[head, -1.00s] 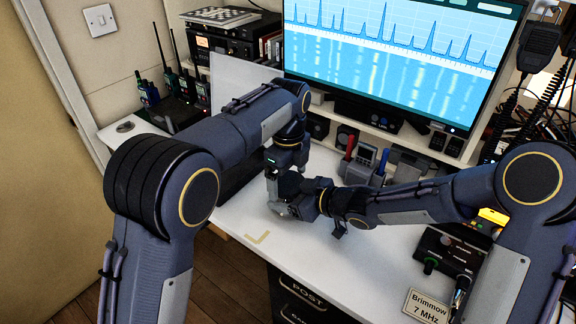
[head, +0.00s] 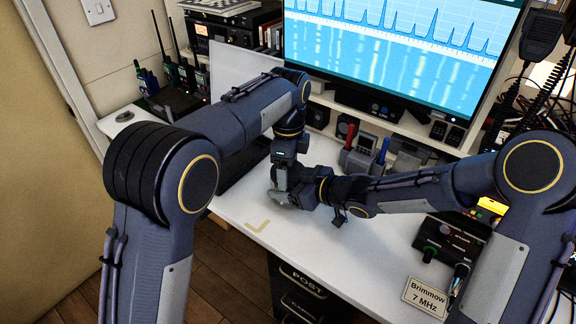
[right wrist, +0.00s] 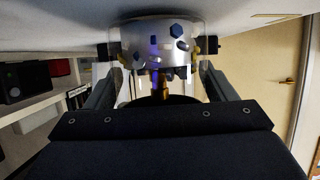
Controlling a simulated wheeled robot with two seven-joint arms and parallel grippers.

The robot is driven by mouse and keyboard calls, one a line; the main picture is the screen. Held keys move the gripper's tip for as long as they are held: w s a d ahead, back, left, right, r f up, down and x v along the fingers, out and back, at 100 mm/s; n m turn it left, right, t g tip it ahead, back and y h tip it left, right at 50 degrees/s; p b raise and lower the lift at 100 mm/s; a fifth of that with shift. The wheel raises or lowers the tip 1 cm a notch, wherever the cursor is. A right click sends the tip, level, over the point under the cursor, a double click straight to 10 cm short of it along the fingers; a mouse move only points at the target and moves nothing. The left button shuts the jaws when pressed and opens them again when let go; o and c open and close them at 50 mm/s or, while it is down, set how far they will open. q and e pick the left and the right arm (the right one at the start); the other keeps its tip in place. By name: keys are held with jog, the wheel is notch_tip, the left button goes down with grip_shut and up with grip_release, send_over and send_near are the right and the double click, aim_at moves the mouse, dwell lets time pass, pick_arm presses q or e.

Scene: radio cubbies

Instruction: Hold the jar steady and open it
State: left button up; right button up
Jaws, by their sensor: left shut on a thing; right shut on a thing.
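The jar (right wrist: 162,44) shows in the right wrist view as a clear body with small blue, white and brass-coloured pieces inside. It stands against the white desk, which is at the top of that inverted picture. My right gripper (right wrist: 157,47) is shut around the jar's body, one finger on each side. In the head view, my left gripper (head: 281,186) points down over the jar from above and is shut. The jar's lid and the left fingertips are mostly hidden by the grippers and dark parts. My right gripper also shows in the head view (head: 292,196), coming in from the right.
The white desk (head: 235,205) is clear at its front left, with a tan corner mark (head: 258,226). A monitor (head: 400,60) stands behind. A holder with red and blue tools (head: 362,155) is behind the right arm. A control box (head: 450,240) and a sign (head: 426,297) stand at the right.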

pick_arm(q)
jog(key=n, duration=0.2)
jog(key=shift+n, duration=0.3)
jog(key=o, duration=1.1)
jog(key=shift+r, duration=0.1)
